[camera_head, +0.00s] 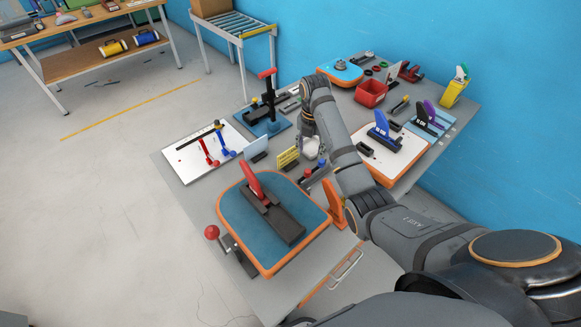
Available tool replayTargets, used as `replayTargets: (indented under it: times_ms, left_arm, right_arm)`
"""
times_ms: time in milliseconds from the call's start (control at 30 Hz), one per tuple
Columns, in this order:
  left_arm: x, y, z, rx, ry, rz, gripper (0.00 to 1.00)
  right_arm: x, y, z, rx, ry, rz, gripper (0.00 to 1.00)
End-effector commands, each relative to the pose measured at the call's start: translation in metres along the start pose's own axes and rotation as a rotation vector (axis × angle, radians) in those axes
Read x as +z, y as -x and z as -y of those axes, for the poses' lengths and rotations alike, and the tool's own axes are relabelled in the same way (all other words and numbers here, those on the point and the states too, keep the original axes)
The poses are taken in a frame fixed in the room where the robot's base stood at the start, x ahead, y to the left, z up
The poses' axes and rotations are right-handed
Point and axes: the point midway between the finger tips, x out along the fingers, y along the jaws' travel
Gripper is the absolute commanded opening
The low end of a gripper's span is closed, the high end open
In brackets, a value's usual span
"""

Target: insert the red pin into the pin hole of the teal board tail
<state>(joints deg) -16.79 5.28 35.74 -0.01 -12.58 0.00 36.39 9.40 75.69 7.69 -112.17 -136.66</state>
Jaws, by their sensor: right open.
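The teal board tail (233,207) with an orange rim lies flat at the near side of the table. A red fin (254,184) stands in a dark grey base on it. The pin hole is too small to make out. My left gripper is not in view.
A white board (184,165) with red and blue upright pieces lies at left. A yellow sign (288,157) stands beside my gripper. A red bin (371,93) and a blue-finned white board (408,154) are farther right.

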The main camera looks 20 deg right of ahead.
Motion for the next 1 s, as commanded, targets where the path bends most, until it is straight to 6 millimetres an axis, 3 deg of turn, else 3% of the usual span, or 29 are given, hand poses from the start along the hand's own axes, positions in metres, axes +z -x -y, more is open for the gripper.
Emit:
replayTargets:
  times_ms: [167,500,667,833,1000]
  left_arm:
    - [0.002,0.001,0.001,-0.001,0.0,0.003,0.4]
    - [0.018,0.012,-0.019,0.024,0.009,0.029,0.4]
    - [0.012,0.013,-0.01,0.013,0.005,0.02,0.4]
    - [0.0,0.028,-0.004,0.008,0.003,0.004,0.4]
    - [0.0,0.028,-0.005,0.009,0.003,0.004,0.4]
  right_arm:
    - [-0.005,0.0,-0.004,0.004,0.021,-0.009,0.51]
    - [-0.005,-0.049,-0.004,0.004,0.018,-0.008,0.51]
    - [-0.005,-0.053,-0.004,0.004,0.017,-0.008,0.51]
    - [-0.006,-0.078,-0.004,0.002,0.017,-0.01,0.51]
    - [-0.006,-0.101,-0.004,0.004,0.017,-0.007,0.51]
